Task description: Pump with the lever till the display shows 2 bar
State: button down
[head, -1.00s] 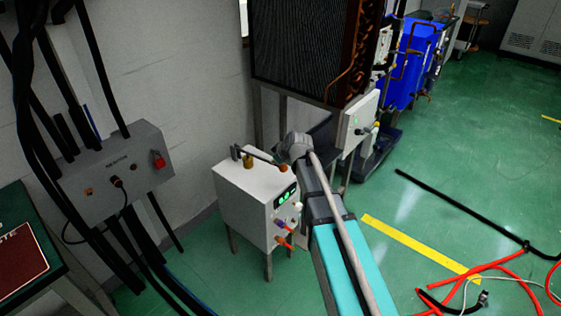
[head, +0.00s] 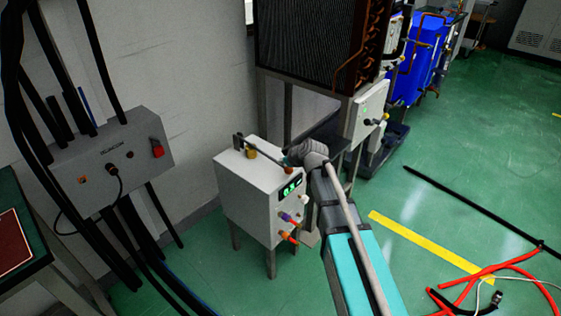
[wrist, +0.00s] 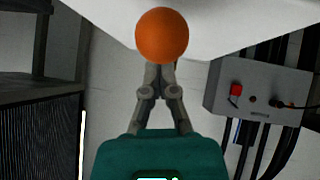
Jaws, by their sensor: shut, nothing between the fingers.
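The white pump box (head: 240,200) stands on legs by the wall in the head view. Its lever (head: 265,155) runs across the top from a bracket at the back left, sloping down to an orange ball knob (head: 289,169) at the front right. The display (head: 290,187) on the front shows green digits too small to read surely. In the wrist view, my gripper (wrist: 160,72) is shut and empty, its fingertips at the lower edge of the orange knob (wrist: 162,35); I cannot tell whether they touch. In the head view the fingers are not clearly visible beside the knob.
Coloured fittings (head: 288,218) stick out below the display. A grey wall box (head: 115,160) with a red switch and dark cables is at the left. A large finned unit (head: 305,45) stands behind. Red hoses (head: 490,270) lie on the open green floor at the right.

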jog(key=shift+s+a+f, duration=0.2)
jog(key=shift+s+f, duration=0.05)
jog(key=shift+r, duration=0.1)
dwell(0.3)
jog(key=r+p, duration=0.3)
jog(key=shift+s+r+p, duration=0.2)
jog(key=shift+s+p, duration=0.05)
jog(key=shift+p, duration=0.1)
jog(key=p+v, duration=0.6)
jog(key=v, duration=0.4)
jog(key=shift+d+r+p, duration=0.15)
jog(key=shift+d+p, duration=0.1)
jog(key=shift+p, duration=0.15)
jog(key=shift+s, duration=0.15)
jog(key=s+d+f+m+g+h, duration=0.35)
jog(key=s+d+m, duration=0.25)
jog(key=s+d, duration=0.3)
jog(key=s+d+f+m+g+h, duration=0.2)
jog(key=s+d+m+g+h, duration=0.15)
jog(key=s+d+m, duration=0.4)
notch_tip(320, 180, up, 19)
jog(key=d+n+p, duration=0.1)
jog(key=n+p, duration=0.1)
jog(key=p, duration=1.7)
jog(key=shift+s+p, duration=0.25)
jog(key=shift+p, duration=0.15)
